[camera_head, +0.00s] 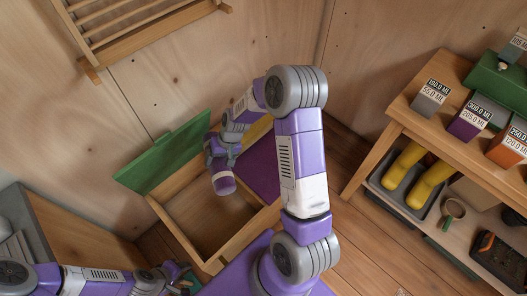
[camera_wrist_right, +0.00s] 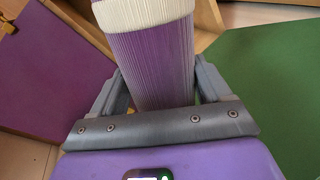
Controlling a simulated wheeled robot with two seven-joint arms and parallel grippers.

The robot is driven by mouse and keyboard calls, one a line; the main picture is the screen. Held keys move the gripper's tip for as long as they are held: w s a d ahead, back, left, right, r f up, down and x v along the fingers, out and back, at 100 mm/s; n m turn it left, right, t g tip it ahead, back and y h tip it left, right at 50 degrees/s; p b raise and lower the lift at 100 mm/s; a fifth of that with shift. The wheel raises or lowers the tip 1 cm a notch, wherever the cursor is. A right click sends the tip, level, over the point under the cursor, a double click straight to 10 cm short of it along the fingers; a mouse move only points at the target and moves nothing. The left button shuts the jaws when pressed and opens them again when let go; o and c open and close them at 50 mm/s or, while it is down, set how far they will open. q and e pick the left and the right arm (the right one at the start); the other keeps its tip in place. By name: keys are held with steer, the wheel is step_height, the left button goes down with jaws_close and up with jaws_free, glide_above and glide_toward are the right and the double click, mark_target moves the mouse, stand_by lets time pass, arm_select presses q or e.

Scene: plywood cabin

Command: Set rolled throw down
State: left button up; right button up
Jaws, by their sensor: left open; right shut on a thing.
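The rolled throw (camera_head: 224,184) is a small purple roll with a pale band, seen in the head view. In the right wrist view the throw (camera_wrist_right: 150,62) is ribbed purple with a cream band. My right gripper (camera_wrist_right: 158,88) is shut on it, with one finger on each side. In the head view my right gripper (camera_head: 221,160) holds it over the open wooden box (camera_head: 188,238); the height above the box floor is hard to tell. My left gripper (camera_head: 182,277) is open and empty, low in the head view, left of the box's near corner.
A green panel (camera_head: 165,155) stands along the box's far left side, and a purple panel (camera_head: 262,172) lies to its right. A wooden rack (camera_head: 120,30) hangs on the wall. At right, a workbench (camera_head: 408,112) holds labelled blocks, with yellow boots (camera_head: 432,182) below.

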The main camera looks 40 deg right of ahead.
steer(key=s+d+f+m+t+h, duration=0.15)
steer(key=d+f+m, duration=0.25)
steer(key=d, duration=0.6)
steer(key=s+d+f+m+h, duration=0.15)
steer(key=d+f+m, duration=0.25)
steer(key=d, duration=0.5)
steer(key=s+d+f+m+t+h, duration=0.15)
steer(key=d+f+m, duration=0.25)
steer(key=d, duration=0.6)
steer(key=shift+m+y, duration=0.3)
steer(key=shift+y, duration=0.05)
steer(key=f+b, duration=0.1)
steer(key=f, duration=0.2)
steer(key=f+b, duration=0.1)
steer(key=f, duration=0.6)
steer(key=shift+s+d+f+b, duration=0.1)
steer(key=shift+s+b, duration=0.2)
steer(key=shift+b, duration=0.1)
steer(key=o, duration=1.2)
